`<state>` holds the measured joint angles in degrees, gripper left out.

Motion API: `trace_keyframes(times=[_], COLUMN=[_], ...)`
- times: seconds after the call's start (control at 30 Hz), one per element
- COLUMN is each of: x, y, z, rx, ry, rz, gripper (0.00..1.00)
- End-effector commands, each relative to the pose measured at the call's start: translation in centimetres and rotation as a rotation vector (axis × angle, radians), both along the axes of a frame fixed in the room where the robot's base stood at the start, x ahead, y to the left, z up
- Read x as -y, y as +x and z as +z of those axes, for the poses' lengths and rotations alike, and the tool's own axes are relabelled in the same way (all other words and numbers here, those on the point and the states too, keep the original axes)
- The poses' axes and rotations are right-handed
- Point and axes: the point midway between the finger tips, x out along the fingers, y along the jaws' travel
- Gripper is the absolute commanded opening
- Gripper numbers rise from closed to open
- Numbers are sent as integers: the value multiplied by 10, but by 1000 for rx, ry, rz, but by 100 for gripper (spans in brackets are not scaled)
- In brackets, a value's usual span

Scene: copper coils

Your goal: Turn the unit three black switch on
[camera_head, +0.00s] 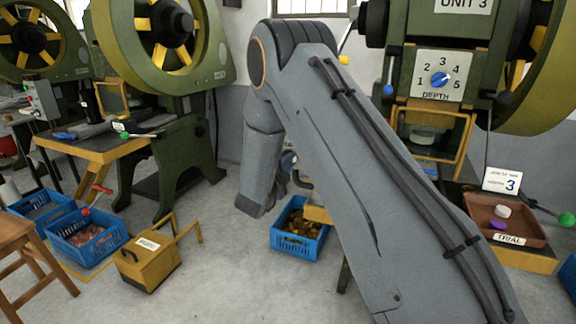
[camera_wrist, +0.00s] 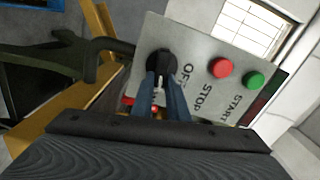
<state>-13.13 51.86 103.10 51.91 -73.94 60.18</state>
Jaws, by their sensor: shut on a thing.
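In the wrist view, the black rotary switch (camera_wrist: 161,64) sits at the left of a tilted grey control panel (camera_wrist: 200,40). The word OFF is printed beside it, and the switch's setting is unclear. My gripper (camera_wrist: 163,82) has its two blue-grey fingers on the black switch, shut on its knob. In the head view, the UNIT 3 press (camera_head: 440,45) stands at the upper right.
A red STOP button (camera_wrist: 221,68) and a green START button (camera_wrist: 254,80) sit right of the switch. The head view shows a blue depth dial (camera_head: 439,79), a brown trial tray (camera_head: 510,224), a blue crate (camera_head: 299,244) and a yellow box (camera_head: 147,262) on the floor.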

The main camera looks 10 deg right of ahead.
Motion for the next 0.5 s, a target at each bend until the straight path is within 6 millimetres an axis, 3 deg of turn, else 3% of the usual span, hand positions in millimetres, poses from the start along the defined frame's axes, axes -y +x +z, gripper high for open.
trace_keyframes(times=[0.5], x=[-1], y=[0], z=[-4], rx=[111], ry=[154], rz=[4], gripper=[0])
